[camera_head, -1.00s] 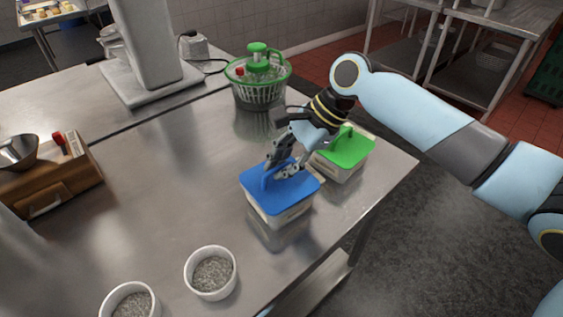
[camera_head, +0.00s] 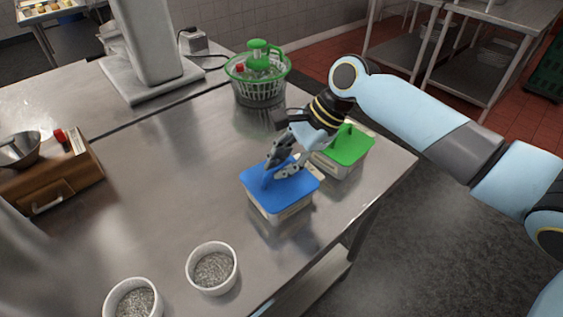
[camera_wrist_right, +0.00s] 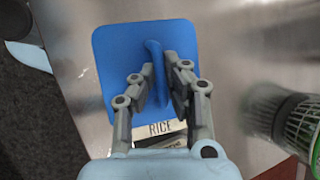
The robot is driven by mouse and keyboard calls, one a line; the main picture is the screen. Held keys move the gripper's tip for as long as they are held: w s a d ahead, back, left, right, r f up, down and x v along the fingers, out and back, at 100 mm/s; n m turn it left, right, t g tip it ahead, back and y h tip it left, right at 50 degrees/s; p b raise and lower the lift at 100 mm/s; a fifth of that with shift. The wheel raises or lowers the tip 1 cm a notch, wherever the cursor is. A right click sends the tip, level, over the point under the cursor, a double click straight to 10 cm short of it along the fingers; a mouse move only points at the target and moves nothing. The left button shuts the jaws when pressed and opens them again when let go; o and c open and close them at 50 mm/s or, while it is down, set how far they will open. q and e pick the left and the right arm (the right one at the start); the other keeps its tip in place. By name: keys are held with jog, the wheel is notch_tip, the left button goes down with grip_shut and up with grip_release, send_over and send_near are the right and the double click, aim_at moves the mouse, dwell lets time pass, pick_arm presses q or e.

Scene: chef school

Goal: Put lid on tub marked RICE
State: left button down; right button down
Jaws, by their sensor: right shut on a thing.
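A blue lid (camera_head: 290,190) with an upright grip fin lies over the top of a pale tub (camera_head: 284,212) near the right edge of the steel table. The lid also shows in the right wrist view (camera_wrist_right: 118,62), where the label RICE shows on the tub (camera_wrist_right: 162,128) at the lid's near edge. I cannot tell whether the lid is fully seated. My right gripper (camera_head: 274,174) is shut on the fin of the blue lid; its fingers stand on both sides of the fin in the wrist view (camera_wrist_right: 160,88). My left gripper is not in view.
A second tub with a green lid (camera_head: 349,147) stands just behind, beneath my right wrist. A green salad spinner (camera_head: 258,78) stands further back. Two white bowls (camera_head: 212,268) stand at the front, and a wooden box scale (camera_head: 62,180) at the left. The table's middle is clear.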

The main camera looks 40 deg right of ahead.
jog(key=shift+p, duration=0.3)
jog(key=shift+f, duration=0.15)
dwell(0.5)
jog(key=c, duration=1.4)
grip_release()
jog(key=shift+o, duration=0.2)
jog(key=v, duration=1.2)
